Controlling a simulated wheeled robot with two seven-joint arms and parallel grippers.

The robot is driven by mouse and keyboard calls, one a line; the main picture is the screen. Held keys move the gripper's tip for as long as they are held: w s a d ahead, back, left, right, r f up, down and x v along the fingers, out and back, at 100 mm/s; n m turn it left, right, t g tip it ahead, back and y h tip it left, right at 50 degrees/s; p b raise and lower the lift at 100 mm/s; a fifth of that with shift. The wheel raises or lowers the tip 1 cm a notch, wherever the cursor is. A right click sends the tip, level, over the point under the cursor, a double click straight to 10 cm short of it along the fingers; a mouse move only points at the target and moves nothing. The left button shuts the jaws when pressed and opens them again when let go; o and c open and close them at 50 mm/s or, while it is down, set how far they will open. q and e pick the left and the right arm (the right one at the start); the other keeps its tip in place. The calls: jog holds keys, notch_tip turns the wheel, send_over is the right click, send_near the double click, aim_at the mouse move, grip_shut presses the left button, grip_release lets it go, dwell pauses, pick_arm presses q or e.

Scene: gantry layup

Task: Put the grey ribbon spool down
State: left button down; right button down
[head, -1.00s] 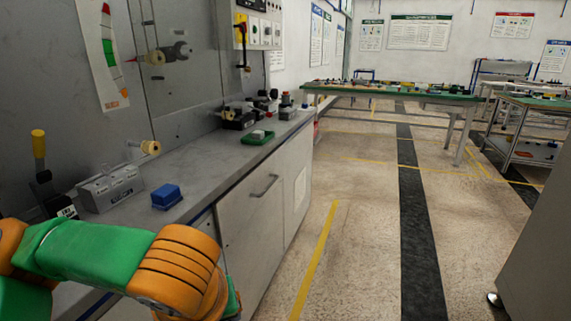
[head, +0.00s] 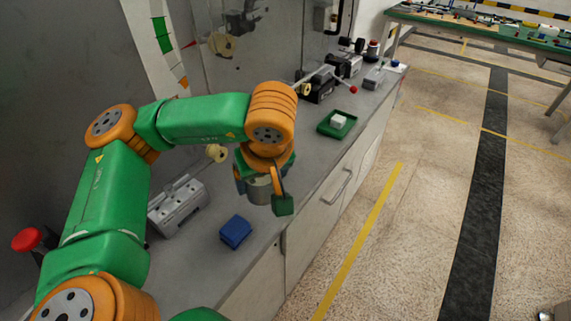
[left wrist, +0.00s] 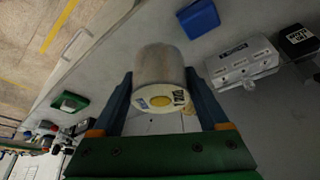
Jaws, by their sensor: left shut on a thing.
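In the left wrist view the spool (left wrist: 160,70) is a grey cylinder with a white labelled end and a yellow centre. The two fingers of the left gripper (left wrist: 160,92) press on its sides. The spool appears held above the grey counter (head: 285,165); the exact gap is hard to tell. My right gripper is not in view.
Bare counter shows between the blue block and the tray.

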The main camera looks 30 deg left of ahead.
pick_arm(q)
jog(key=w+f, duration=0.2)
jog(key=w+a+f+b, duration=0.1)
jog(key=w+f, duration=0.1)
jog(key=w+a+f, duration=0.1)
jog(key=w+f, duration=0.1)
jog(key=shift+w+a+b, duration=0.25)
jog(key=shift+b, duration=0.15)
jog(key=shift+w+a+f+p, duration=0.3)
jog(key=shift+w+f+p, duration=0.05)
jog(key=shift+w+f, duration=0.45)
notch_tip(320, 180, down, 2)
jog(key=shift+f+p, duration=0.2)
jog(key=shift+p, duration=0.45)
jog(key=shift+f, duration=0.5)
grip_release()
jog(key=shift+r, duration=0.3)
jog(key=v, duration=0.5)
jog(key=shift+w+b, duration=0.1)
jog(key=shift+b, duration=0.25)
jog(key=p+v, duration=0.1)
jog(key=v, duration=0.5)
jog(key=shift+r+p, duration=0.35)
jog(key=shift+p, duration=0.05)
jog(key=shift+d, duration=0.1)
